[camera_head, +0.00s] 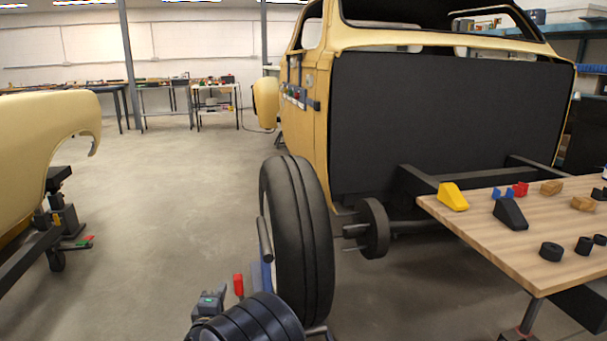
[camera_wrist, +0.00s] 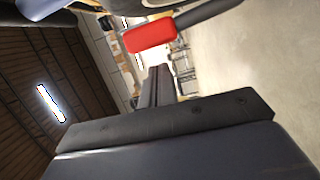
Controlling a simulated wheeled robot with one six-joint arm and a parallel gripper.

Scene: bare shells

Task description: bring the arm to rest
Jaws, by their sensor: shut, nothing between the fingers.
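My gripper (camera_wrist: 157,78) shows in the wrist view as dark fingers drawn together beyond a wide dark bar. It is shut, with nothing between the fingers. The wrist view is tilted on its side, with the floor at the right and the ceiling at the left. In the head view, dark ribbed parts stand low in the middle, in front of the tyre; I cannot make out the fingertips there.
A yellow car shell (camera_head: 297,125) with a black tyre (camera_head: 305,235) stands ahead. A wooden table (camera_head: 490,240) with small blocks is at the right. Another yellow shell (camera_head: 45,150) is at the left. A red block (camera_wrist: 150,36) shows near the gripper. Floor (camera_head: 170,180) between the shells is clear.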

